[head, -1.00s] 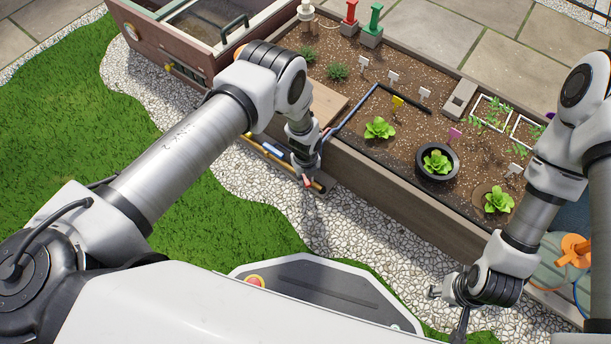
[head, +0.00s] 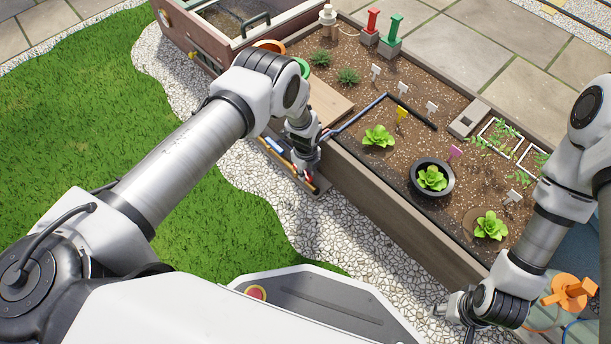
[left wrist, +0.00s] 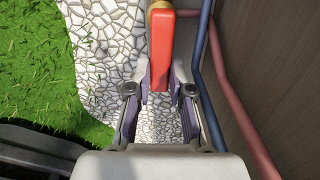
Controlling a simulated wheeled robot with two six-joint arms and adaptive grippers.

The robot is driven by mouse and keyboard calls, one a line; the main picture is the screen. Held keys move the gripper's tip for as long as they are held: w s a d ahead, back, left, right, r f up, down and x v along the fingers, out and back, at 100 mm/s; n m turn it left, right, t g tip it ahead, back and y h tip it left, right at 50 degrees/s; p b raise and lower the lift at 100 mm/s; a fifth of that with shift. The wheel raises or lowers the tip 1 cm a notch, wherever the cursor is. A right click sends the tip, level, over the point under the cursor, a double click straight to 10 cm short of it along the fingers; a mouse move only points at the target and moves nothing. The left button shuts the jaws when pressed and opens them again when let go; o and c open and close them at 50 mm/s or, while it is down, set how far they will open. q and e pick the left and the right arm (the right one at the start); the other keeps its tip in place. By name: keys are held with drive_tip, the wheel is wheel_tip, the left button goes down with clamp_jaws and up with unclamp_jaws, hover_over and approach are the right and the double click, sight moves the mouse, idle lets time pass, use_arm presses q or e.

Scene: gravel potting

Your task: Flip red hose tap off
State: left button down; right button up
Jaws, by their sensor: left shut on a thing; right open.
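The red hose tap's lever (left wrist: 160,50) stands out from a brass body (left wrist: 160,5) at the top middle of the left wrist view. My left gripper (left wrist: 160,95) is shut on the lever, with one finger on each side of its near end. In the head view my left gripper (head: 306,176) is low beside the outer wall of the raised bed, and the tap is mostly hidden there. My right gripper (head: 450,308) is open and empty over the gravel at the lower right.
A blue hose (left wrist: 207,80) and a red hose (left wrist: 235,95) run along the wooden wall, close right of my left gripper. The raised bed (head: 380,205) holds lettuces and labels. White gravel (head: 320,235) lies open below.

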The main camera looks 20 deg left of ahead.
sight(307, 174)
use_arm(q)
drive_tip(key=shift+w+d+n, duration=0.1)
drive_tip(key=shift+n, duration=0.3)
drive_tip(key=c, duration=1)
unclamp_jaws()
drive_tip(key=shift+c, duration=0.2)
wheel_tip(307, 174, up, 12)
